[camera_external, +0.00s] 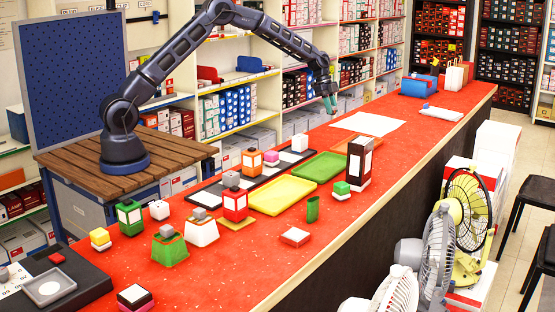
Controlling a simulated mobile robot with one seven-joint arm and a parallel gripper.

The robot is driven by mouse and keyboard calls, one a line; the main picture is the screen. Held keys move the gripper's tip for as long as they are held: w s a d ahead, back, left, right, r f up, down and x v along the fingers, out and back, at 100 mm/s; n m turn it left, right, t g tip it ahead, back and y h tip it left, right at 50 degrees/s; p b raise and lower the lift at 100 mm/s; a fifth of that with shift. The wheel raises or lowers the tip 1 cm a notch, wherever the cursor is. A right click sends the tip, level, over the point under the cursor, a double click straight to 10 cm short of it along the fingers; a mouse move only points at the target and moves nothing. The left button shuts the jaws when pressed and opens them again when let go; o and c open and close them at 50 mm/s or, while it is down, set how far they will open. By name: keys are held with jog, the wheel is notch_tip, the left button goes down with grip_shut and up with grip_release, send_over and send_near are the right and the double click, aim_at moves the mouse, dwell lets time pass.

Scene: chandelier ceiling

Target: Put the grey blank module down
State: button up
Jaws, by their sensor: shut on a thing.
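My gripper (329,103) has teal fingertips pointing down and hangs in the air left of the white sheet (368,123) as seen in the picture. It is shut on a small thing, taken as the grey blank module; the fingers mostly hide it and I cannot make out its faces. The red counter (330,222) lies below.
A yellow tray (283,195), a green tray (325,166) and a dark tray (217,190) lie mid-counter. A tall dark red box (359,162) stands beside the green tray. A blue box (419,86) stands farther back. The counter's right front strip has free room.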

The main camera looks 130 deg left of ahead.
jog(key=d+r+n, duration=0.1)
jog(key=d+r, duration=0.2)
jog(key=d, duration=0.4)
jog(key=d+r, duration=0.3)
jog(key=d, duration=0.5)
jog(key=r, duration=0.2)
send_over(290, 159)
jog(key=s, duration=0.2)
jog(key=shift+n+y, duration=0.4)
jog(key=f, duration=1.9)
jog(key=shift+w+a+f, duration=0.15)
jog(key=shift+a+f, duration=0.05)
jog(key=shift+f, duration=0.15)
jog(key=o, duration=1)
jog(key=v, duration=1.2)
